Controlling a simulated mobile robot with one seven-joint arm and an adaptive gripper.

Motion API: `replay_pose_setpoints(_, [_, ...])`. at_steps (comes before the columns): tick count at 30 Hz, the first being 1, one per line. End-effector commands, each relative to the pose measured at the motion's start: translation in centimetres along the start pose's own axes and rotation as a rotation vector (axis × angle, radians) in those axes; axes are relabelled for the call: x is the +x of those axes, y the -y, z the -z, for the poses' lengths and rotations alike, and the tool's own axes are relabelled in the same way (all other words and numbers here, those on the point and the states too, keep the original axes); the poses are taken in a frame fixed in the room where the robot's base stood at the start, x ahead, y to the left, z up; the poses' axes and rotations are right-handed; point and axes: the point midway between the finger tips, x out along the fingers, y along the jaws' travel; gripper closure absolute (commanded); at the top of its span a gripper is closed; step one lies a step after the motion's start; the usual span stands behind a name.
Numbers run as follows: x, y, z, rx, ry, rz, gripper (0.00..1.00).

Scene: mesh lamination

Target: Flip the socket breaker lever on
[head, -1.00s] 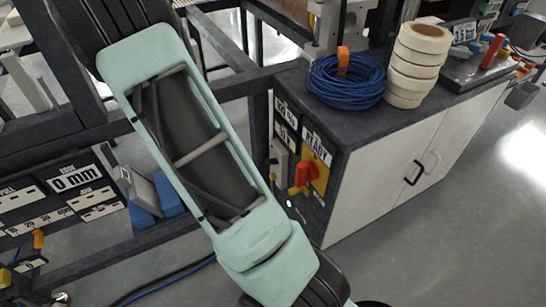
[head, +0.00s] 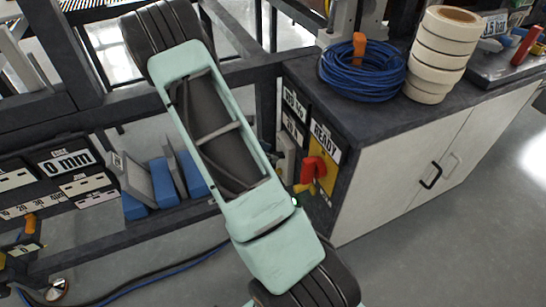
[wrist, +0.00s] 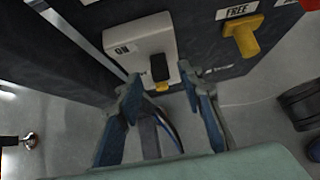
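A white socket box (wrist: 140,48) with an ON label sits on the dark cabinet panel in the wrist view. A small black lever (wrist: 159,67) stands out from its lower part, with a small yellow piece (wrist: 162,87) just below. The box also shows as a pale shape in the head view (head: 287,158), partly behind my arm. My gripper (wrist: 160,88) is open, its two blue-grey fingers apart below the box, with the lever and yellow piece between the fingertips in the picture. I cannot tell whether they touch. My gripper is hidden in the head view.
A yellow handle (wrist: 241,38) under a FREE label is right of the box. A red knob (head: 314,168) sits under the READY label (head: 325,140). Blue cable (head: 360,75) and tape rolls (head: 440,55) lie on the cabinet top. Floor in front is clear.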

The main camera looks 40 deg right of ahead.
Motion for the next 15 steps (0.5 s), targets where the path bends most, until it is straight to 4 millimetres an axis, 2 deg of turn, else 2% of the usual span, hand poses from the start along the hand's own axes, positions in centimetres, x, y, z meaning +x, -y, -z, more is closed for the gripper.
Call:
replay_pose_setpoints(1, [1.1,0.1,0.2,0.001,0.000,0.003,0.65])
replay_pose_setpoints(6, [2.6,0.0,0.1,0.000,0.000,0.001,0.65])
replay_pose_setpoints(15, [3.0,0.0,0.0,0.001,-0.001,0.000,0.65])
